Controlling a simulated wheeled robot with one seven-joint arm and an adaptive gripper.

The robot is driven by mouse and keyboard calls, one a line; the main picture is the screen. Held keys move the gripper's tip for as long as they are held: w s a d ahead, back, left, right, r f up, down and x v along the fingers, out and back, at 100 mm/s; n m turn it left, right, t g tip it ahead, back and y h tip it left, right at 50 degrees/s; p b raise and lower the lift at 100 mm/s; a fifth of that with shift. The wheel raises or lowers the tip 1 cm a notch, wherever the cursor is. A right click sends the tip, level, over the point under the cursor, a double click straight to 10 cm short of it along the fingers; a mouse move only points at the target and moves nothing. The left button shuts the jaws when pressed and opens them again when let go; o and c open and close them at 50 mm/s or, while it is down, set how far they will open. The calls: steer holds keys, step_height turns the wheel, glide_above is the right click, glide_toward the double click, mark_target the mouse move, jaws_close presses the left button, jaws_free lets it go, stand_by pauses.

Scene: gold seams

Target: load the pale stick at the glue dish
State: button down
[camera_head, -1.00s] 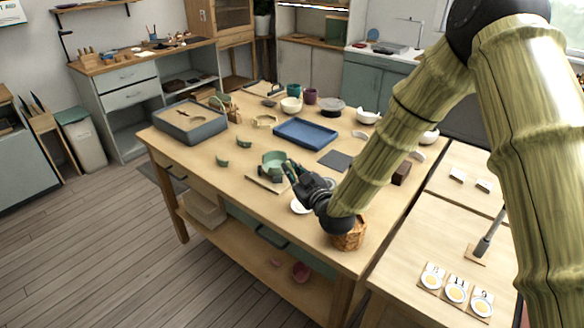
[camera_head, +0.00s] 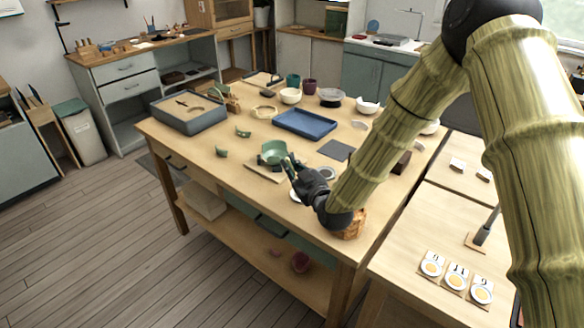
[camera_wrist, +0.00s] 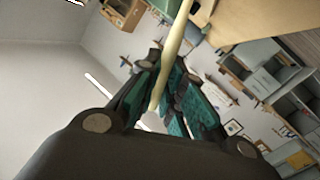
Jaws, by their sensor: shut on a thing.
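My gripper (camera_head: 289,164) is over the front of the table, with its fingers pointing up and left. In the wrist view its teal-padded fingers (camera_wrist: 163,86) are closed around a pale stick (camera_wrist: 174,42), which runs up past the top edge. The stick is hard to make out in the head view. A small white dish (camera_head: 294,196) shows partly behind my gripper; it may be the glue dish, but its contents are hidden. A grey-rimmed round dish (camera_head: 328,173) lies just right of the gripper. I cannot tell whether the stick touches anything.
A green broken bowl (camera_head: 273,152) stands just left of my gripper, with green shards (camera_head: 242,132) beyond. A blue tray (camera_head: 305,123), dark mat (camera_head: 336,150) and grey box (camera_head: 188,112) lie farther back. A wicker basket (camera_head: 351,226) is under my wrist.

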steer(key=shift+f+b, duration=0.35)
steer(key=shift+f, duration=0.15)
stand_by(0.8)
steer(key=shift+r, duration=0.15)
stand_by(0.5)
steer(key=shift+r+p, duration=1.6)
steer(key=shift+r, duration=1.75)
